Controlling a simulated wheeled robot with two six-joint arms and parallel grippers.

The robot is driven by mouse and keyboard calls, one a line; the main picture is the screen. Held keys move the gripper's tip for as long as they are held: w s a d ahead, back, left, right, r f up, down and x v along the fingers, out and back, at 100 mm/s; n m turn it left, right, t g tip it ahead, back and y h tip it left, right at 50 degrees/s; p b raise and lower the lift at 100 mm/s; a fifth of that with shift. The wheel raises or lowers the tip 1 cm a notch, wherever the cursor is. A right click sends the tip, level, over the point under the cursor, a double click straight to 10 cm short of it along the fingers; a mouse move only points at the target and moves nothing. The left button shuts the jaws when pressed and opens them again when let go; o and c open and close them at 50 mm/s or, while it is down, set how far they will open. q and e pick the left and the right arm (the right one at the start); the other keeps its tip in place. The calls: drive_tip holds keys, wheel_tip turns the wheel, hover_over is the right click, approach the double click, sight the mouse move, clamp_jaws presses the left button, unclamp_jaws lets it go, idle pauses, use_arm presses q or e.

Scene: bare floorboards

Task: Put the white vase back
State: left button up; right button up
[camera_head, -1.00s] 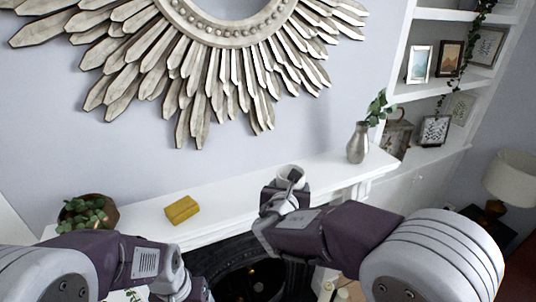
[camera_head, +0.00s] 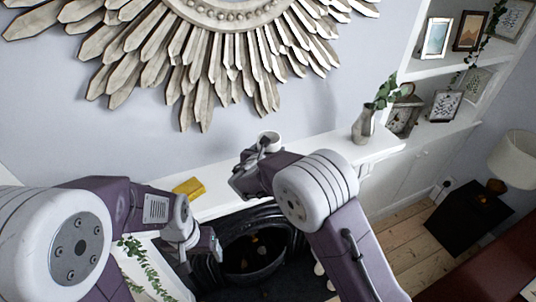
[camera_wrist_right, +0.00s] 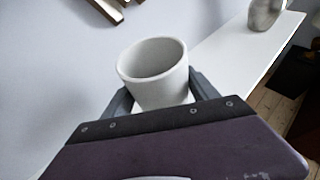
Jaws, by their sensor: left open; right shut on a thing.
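The white vase (camera_head: 268,137) shows at the mantel, its lower part hidden by my right gripper (camera_head: 250,160). In the right wrist view the white vase (camera_wrist_right: 154,66) is upright with its open rim up, between the two fingers of my right gripper (camera_wrist_right: 160,100), which is shut on it. Whether its base touches the mantel shelf (camera_head: 225,181) is hidden. My left gripper (camera_head: 205,248) is open and empty, low in front of the mantel near the black fireplace, apart from the vase.
A yellow block (camera_head: 188,187) lies on the shelf to the left. A silver vase with leaves (camera_head: 364,125) stands at the shelf's right end. A sunburst mirror frame (camera_head: 200,60) hangs above. The shelf between the white vase and silver vase looks clear.

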drive_tip(key=shift+s+a, duration=0.15)
drive_tip(key=shift+s, duration=0.15)
wheel_tip(320, 180, down, 4)
drive_tip(key=shift+r+p, duration=0.2)
drive_tip(key=shift+p, duration=0.7)
drive_tip(key=shift+w+f, duration=0.25)
drive_tip(key=shift+w, duration=0.05)
drive_tip(key=shift+s+f+b, duration=0.1)
drive_tip(key=shift+s+b, duration=0.15)
drive_tip(key=shift+b, duration=0.2)
drive_tip(key=o, duration=1.9)
use_arm(q)
drive_tip(key=shift+s+r, duration=0.3)
drive_tip(key=shift+r, duration=0.5)
use_arm(e)
drive_tip(key=shift+w, duration=0.1)
